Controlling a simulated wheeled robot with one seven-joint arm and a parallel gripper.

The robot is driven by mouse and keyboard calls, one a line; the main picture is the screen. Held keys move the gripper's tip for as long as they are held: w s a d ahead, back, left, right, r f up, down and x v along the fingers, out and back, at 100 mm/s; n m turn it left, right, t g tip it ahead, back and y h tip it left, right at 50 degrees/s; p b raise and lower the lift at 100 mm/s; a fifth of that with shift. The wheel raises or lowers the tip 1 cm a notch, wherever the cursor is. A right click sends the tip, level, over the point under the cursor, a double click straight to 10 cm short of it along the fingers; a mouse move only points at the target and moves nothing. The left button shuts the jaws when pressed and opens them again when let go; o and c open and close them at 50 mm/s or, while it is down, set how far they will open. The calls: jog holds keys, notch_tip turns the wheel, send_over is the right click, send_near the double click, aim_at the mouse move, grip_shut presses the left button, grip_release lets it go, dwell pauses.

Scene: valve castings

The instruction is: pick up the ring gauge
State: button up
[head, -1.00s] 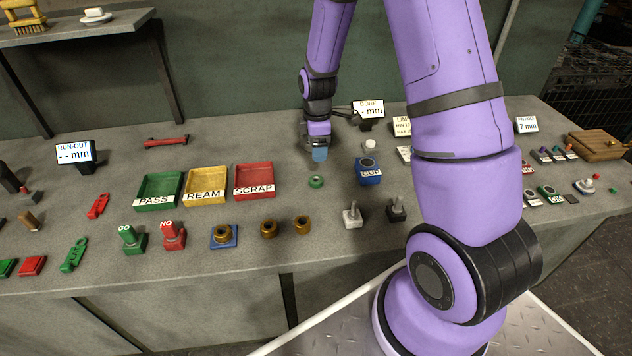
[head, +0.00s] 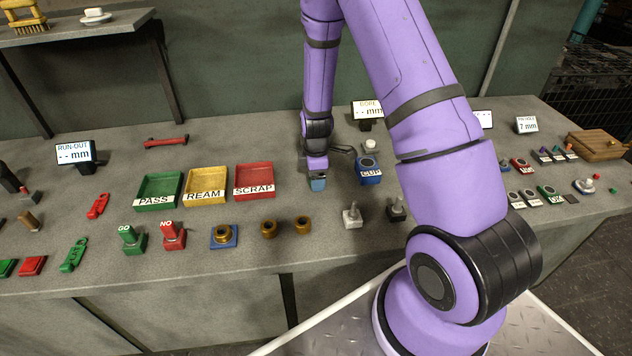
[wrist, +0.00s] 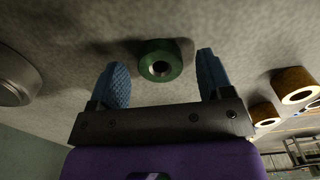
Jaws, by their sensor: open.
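The ring gauge is a small green ring (wrist: 160,62) with a dark hole, resting on the grey bench in the wrist view. My gripper (wrist: 162,82) is open, its two blue fingers to the left and right of the ring. The ring lies between them in the picture, near the fingertips, and I see no contact. In the head view my gripper (head: 318,184) points down at the bench, right of the SCRAP tray, and hides the ring.
The red SCRAP tray (head: 254,180) stands left of my gripper, and the blue CUP block (head: 369,172) stands to its right. Brass bushings (head: 302,225) and a grey-white fixture (head: 352,216) are nearer the front edge.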

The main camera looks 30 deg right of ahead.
jog(key=shift+f, duration=0.35)
jog(key=shift+c, duration=0.2)
jog(key=c, duration=1.1)
jog(key=shift+o, duration=0.2)
jog(key=shift+r, duration=0.1)
